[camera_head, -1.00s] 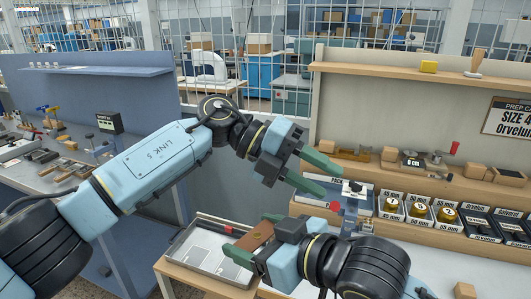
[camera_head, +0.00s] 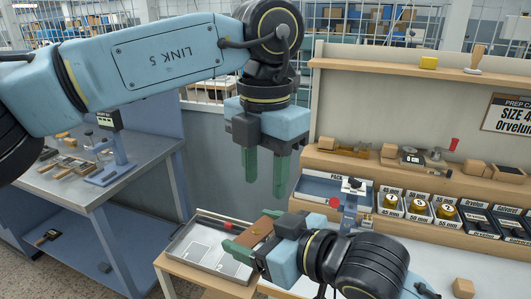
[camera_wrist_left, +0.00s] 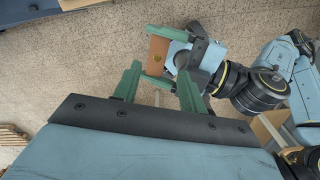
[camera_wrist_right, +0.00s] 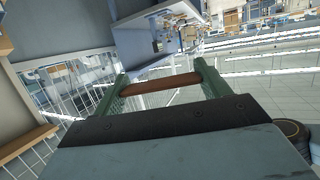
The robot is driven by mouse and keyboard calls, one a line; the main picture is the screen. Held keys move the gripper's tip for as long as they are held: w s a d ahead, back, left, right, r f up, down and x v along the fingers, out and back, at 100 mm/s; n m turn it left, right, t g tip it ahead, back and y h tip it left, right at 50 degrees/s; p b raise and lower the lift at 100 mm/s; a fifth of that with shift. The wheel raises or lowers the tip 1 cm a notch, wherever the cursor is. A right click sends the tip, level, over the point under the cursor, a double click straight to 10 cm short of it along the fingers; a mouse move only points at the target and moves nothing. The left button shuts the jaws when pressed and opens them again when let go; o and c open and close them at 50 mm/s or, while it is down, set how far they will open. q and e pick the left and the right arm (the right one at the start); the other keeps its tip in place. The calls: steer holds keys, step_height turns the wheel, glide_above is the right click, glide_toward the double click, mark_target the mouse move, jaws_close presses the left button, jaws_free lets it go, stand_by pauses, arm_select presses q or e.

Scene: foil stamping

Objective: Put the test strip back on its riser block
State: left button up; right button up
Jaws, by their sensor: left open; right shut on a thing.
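The brown leather test strip (camera_head: 262,229) is held between the fingers of my right gripper (camera_head: 247,230), above the right part of a small wooden stand. The strip also shows in the left wrist view (camera_wrist_left: 157,55), with a gold mark on it, and in the right wrist view (camera_wrist_right: 160,86), spanning the two green fingers. My left gripper (camera_head: 266,190) is open and empty, pointing down above and slightly right of the strip, apart from it. Several wooden blocks (camera_head: 389,153) stand on the shelf; I cannot tell which is the riser block.
A grey tray (camera_head: 183,251) lies on the wooden stand. A blue press (camera_head: 350,201) with a red knob stands right of my grippers. Gold dies (camera_head: 418,207) sit in labelled slots along the bench. A metal-topped side table (camera_head: 110,185) with tools is at the left.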

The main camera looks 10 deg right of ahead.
mark_target(265, 227)
arm_select(q)
step_height(265, 227, down, 8)
steer(key=shift+f, duration=0.2)
steer(key=c, duration=0.7)
arm_select(e)
steer(key=o, duration=1.1)
